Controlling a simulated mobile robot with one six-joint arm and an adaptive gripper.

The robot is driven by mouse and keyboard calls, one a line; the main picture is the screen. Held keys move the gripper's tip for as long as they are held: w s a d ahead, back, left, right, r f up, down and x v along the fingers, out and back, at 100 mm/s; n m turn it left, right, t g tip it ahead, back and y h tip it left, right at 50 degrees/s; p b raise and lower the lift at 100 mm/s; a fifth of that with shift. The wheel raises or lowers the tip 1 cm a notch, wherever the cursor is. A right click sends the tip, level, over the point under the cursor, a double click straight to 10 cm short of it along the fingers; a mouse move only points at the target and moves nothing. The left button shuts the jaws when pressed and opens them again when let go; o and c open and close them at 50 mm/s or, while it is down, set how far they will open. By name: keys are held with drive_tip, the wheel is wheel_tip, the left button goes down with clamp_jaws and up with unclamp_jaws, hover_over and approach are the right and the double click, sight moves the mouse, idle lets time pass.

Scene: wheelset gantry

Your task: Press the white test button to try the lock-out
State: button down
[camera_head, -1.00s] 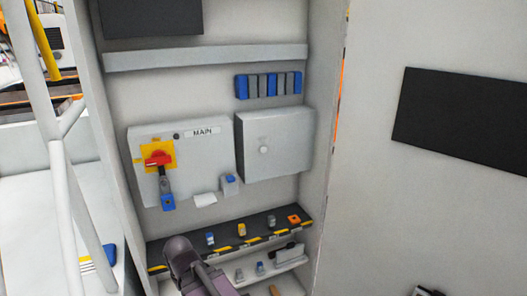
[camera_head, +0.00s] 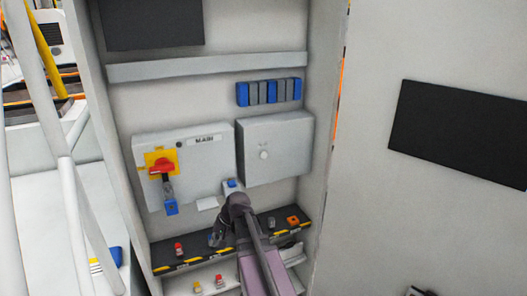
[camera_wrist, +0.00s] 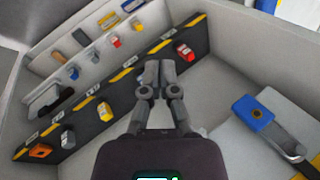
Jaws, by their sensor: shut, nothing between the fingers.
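A grey box labelled MAIN (camera_head: 207,141) carries a red rotary handle (camera_head: 161,165) on a yellow plate, with a blue padlock (camera_head: 171,208) hanging below it. The padlock also shows at the right of the wrist view (camera_wrist: 253,113). A small round white piece (camera_head: 264,155) sits on the plain grey box to the right; I cannot tell if it is the test button. My gripper (camera_wrist: 158,68) is shut and empty. In the head view my gripper (camera_head: 215,239) is in front of the dark shelf, below the MAIN box, and touches nothing that I can make out.
The dark shelf (camera_head: 203,252) with yellow stripes holds several small padlocks and tags, including a red one (camera_head: 179,249). A lower pale shelf holds more. Cabinet side walls bound the space.

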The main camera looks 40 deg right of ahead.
sight(262, 158)
drive_tip(key=d+r+m+t+p, duration=0.2)
drive_tip(key=d+r, duration=0.3)
drive_tip(key=d, duration=0.4)
drive_tip(key=w+d+r+m+t+p, duration=0.1)
drive_tip(key=d+r+m+t+p, duration=0.2)
drive_tip(key=d+r, duration=0.3)
drive_tip(key=d+r+m+t+p, duration=0.2)
drive_tip(key=d+r, duration=0.4)
drive_tip(key=d, duration=0.8)
drive_tip(key=m+t, duration=0.1)
drive_tip(key=m, duration=0.1)
drive_tip(key=shift+w+d+m+y+p, duration=0.25)
drive_tip(key=shift+w+m+y+p, duration=0.05)
drive_tip(key=shift+w+y, duration=0.1)
drive_tip(key=shift+w, duration=0.15)
drive_tip(key=shift+w+d, duration=0.35)
drive_tip(key=shift+w, duration=1)
drive_tip(key=shift+w+d, duration=0.3)
drive_tip(key=shift+w, duration=1.1)
drive_tip(key=shift+w+d, duration=0.35)
drive_tip(key=shift+w, duration=1)
drive_tip(key=shift+w+d, duration=0.2)
drive_tip(key=shift+w, duration=0.65)
drive_tip(key=shift+s, duration=0.2)
drive_tip(key=shift+s+a, duration=0.2)
drive_tip(key=shift+s, duration=0.45)
drive_tip(key=shift+s, duration=0.1)
